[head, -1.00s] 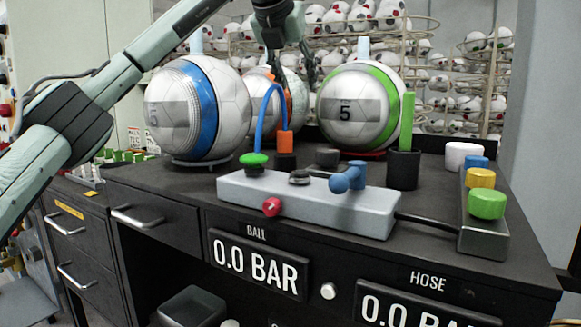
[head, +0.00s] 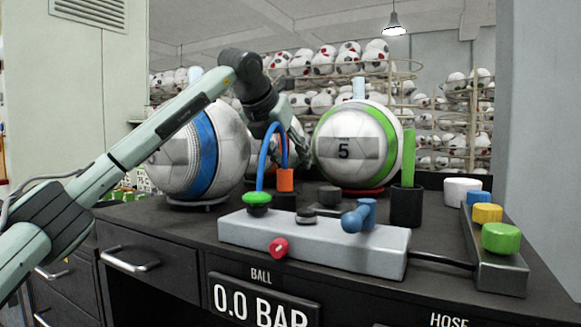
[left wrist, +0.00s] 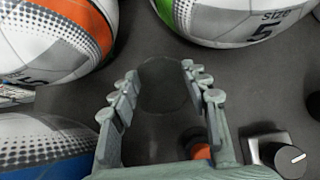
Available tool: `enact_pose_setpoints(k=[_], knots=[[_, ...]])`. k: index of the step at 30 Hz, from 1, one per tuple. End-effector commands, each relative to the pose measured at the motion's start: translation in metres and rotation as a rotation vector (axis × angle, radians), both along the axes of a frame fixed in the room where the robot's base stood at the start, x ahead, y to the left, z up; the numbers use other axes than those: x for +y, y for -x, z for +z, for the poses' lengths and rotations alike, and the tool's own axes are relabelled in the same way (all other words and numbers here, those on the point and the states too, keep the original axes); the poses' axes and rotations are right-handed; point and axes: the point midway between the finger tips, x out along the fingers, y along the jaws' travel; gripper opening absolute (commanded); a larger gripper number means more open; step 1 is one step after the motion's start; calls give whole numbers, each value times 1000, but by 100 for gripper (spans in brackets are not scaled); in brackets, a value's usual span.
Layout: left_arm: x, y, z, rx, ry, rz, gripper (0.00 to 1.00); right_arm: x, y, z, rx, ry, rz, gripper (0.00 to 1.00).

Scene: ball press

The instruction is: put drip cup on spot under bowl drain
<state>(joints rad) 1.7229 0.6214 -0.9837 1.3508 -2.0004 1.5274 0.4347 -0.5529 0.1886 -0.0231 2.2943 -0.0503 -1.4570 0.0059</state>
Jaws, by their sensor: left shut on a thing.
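My left gripper (head: 297,150) reaches down behind the blue hose, between the blue-striped ball and the green-striped ball. In the left wrist view its fingers (left wrist: 160,88) are closed on the sides of a dark round thing, which looks like the drip cup (left wrist: 165,85). The cup is nearly the same dark grey as the bench, so its edge is faint. I cannot tell whether it touches the bench. In the head view I cannot make out the cup. I cannot make out the bowl drain or the spot. My right gripper is not in view.
The blue-striped ball (head: 205,150), green-striped ball (head: 356,143) and orange-striped ball (left wrist: 60,35) stand close around the gripper. In front are the blue hose (head: 264,150), a grey control box (head: 310,236), a dark holder (head: 406,206) and coloured knobs (head: 500,238) on the bench.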

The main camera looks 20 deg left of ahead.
Motion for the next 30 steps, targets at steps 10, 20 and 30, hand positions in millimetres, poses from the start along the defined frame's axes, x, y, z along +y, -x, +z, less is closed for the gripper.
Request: enact_pose_setpoints(k=[10, 20, 30], knots=[[0, 0, -14, 0, 1, 1, 13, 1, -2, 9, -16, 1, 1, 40], [0, 0, -17, 1, 1, 1, 55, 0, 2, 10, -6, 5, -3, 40], [1, 4, -9, -1, 0, 1, 55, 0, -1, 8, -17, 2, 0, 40]])
